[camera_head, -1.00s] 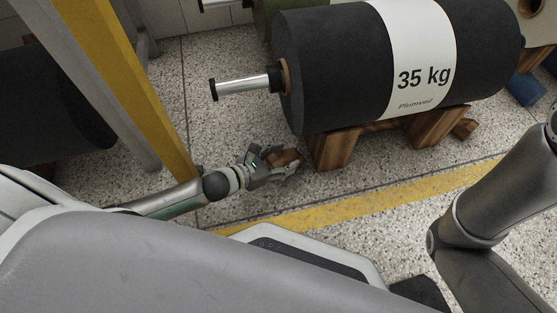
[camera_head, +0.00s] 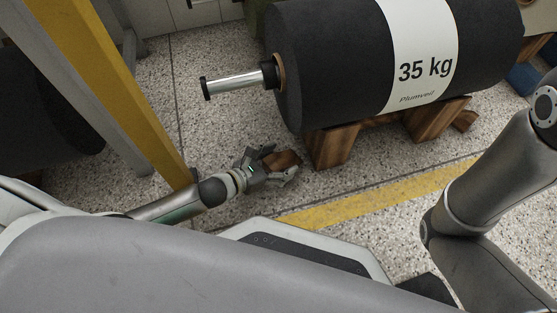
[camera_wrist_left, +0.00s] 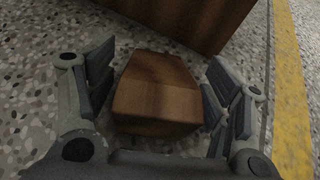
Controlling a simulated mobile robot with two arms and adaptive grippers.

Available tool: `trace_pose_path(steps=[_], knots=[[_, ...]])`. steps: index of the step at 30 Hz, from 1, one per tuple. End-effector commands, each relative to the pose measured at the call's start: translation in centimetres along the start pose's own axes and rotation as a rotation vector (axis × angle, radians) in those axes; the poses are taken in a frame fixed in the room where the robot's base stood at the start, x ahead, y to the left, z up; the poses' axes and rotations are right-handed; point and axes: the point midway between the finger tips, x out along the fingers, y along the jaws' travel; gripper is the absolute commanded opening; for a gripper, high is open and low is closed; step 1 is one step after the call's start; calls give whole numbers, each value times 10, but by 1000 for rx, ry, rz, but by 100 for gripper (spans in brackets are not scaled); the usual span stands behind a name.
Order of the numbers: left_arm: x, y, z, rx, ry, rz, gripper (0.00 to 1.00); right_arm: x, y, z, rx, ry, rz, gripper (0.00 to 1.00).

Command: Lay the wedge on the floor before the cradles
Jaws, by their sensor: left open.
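The wedge (camera_head: 283,160) is a small brown wooden block low at the floor, just left of the nearest cradle (camera_head: 332,146). It also shows in the left wrist view (camera_wrist_left: 158,92), between the two fingers. My left gripper (camera_head: 279,164) is open around the wedge, and in the wrist view (camera_wrist_left: 160,98) a gap shows on either side of it. I cannot tell for sure whether the wedge rests on the floor. The wooden cradles, with a second one (camera_head: 432,120) to the right, bear a black roll (camera_head: 335,70) labelled 35 kg. My right gripper is not in view.
A metal shaft (camera_head: 236,84) sticks out of the roll's left end, above my left gripper. A yellow post (camera_head: 115,85) stands close to my left forearm. A yellow line (camera_head: 380,199) crosses the speckled floor (camera_head: 215,110). Another brown wedge (camera_head: 464,121) lies by the far cradle.

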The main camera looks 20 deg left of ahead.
Motion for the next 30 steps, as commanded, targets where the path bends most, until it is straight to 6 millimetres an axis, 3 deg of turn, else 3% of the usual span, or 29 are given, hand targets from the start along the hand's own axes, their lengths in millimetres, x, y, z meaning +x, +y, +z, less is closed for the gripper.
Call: trace_pose_path(steps=[8, 11, 24, 30], knots=[[-2, 0, 4, 1, 0, 0, 74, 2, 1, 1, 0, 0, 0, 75], [-12, 0, 5, -1, 3, 1, 74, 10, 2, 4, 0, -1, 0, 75], [-88, 0, 6, -1, 4, 2, 74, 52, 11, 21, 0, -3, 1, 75], [-112, 0, 5, -2, 2, 2, 74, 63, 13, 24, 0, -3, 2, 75]])
